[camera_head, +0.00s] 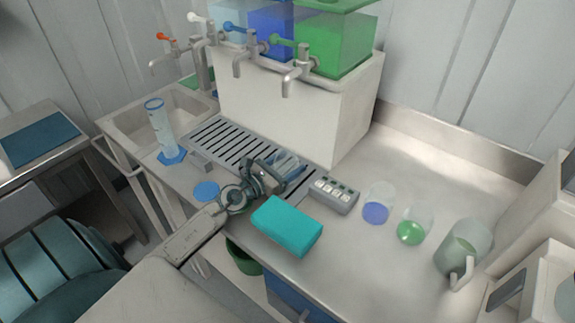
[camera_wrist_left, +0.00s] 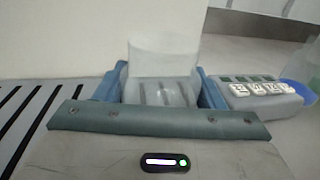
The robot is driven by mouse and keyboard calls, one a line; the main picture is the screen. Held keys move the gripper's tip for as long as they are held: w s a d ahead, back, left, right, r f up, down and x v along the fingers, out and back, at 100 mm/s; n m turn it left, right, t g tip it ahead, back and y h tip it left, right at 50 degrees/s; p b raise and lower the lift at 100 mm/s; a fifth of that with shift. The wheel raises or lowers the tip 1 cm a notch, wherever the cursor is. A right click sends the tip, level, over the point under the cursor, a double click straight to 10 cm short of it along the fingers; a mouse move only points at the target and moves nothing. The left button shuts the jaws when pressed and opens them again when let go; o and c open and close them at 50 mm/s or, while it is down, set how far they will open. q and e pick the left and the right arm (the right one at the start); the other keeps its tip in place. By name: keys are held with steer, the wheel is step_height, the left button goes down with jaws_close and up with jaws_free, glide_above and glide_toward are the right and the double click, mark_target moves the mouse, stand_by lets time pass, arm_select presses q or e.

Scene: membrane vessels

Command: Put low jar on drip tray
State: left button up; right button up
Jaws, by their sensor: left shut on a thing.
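My left gripper (camera_head: 276,178) reaches over the bench and is shut on a clear low jar (camera_head: 289,163). In the left wrist view the jar (camera_wrist_left: 163,62) stands upright between the two blue fingers. The slatted drip tray (camera_head: 232,144) runs along the foot of the white dispenser block. The jar is over the right end of the tray, close to the block. I cannot tell whether its base touches the slats, as the gripper hides it. The tray also shows at the left of the wrist view (camera_wrist_left: 22,115). My right gripper is not in view.
A grey button box (camera_head: 334,195) is just right of the jar. A teal block (camera_head: 287,227) lies in front. Taps (camera_head: 300,72) hang above the tray. A measuring cylinder (camera_head: 160,128) stands left; vessels with blue (camera_head: 376,206) and green (camera_head: 412,228) and a jug (camera_head: 463,246) stand right.

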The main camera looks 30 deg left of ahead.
arm_select(q)
steer(key=o, duration=0.7)
steer(key=shift+f, duration=0.1)
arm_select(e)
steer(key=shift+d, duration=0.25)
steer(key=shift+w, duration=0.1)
arm_select(q)
steer(key=shift+r+p, duration=0.3)
steer(key=b+v, duration=0.1)
steer(key=v, duration=0.2)
steer(key=b+v, duration=0.1)
steer(key=v, duration=0.2)
steer(key=b+v, duration=0.2)
steer(key=v, duration=0.1)
steer(key=shift+s+a+f, duration=0.1)
steer(key=shift+s+f, duration=0.25)
steer(key=shift+s, duration=0.05)
steer(key=shift+s+a+r+b, duration=0.1)
steer(key=shift+s+b, duration=0.1)
steer(key=shift+s, duration=0.1)
steer(key=shift+s+a+b, duration=0.15)
steer(key=shift+s+b, duration=0.05)
steer(key=shift+s, duration=0.15)
steer(key=shift+s+r, duration=0.1)
steer(key=shift+s, duration=0.3)
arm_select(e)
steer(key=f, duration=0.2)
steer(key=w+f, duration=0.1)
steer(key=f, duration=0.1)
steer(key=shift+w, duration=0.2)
